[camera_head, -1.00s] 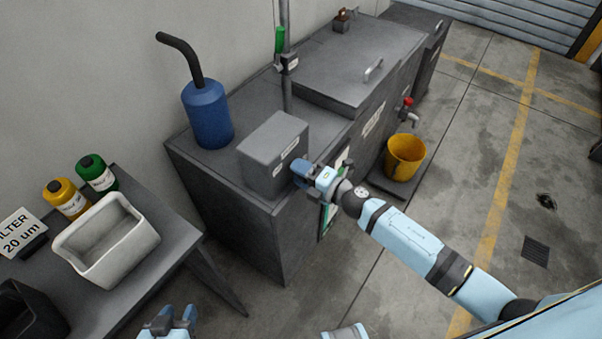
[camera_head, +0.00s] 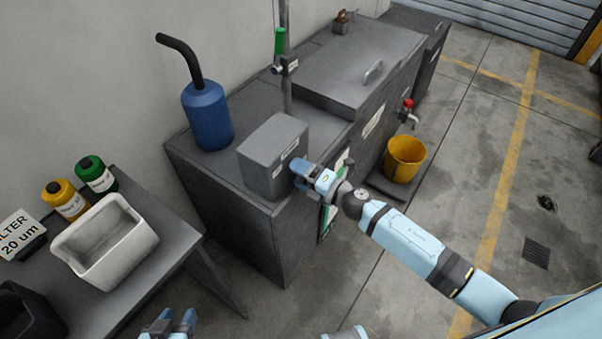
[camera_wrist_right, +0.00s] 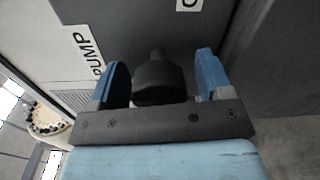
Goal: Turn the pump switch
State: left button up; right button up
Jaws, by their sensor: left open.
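The pump switch (camera_wrist_right: 157,78) is a dark knob on the grey control box (camera_head: 262,150), under a white PUMP label (camera_wrist_right: 86,50) in the right wrist view. My right gripper (camera_head: 297,172) is at the box's front face. In the right wrist view its blue fingers (camera_wrist_right: 160,82) stand on either side of the knob, with a visible gap on each side. The knob is hidden in the head view. My left gripper (camera_head: 172,318) is open and empty at the bottom edge of the head view.
The box stands on a grey cabinet (camera_head: 240,225) beside a blue canister (camera_head: 207,115) and a pipe. A yellow bucket (camera_head: 404,160) stands below a red-handled tap (camera_head: 407,106). A table at left holds a white bin (camera_head: 105,245) and two bottles. The floor at right is mostly clear.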

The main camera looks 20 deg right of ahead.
jog(key=v, duration=1.3)
jog(key=shift+s+d+b, duration=0.25)
jog(key=shift+s+b, duration=0.1)
jog(key=shift+b, duration=0.05)
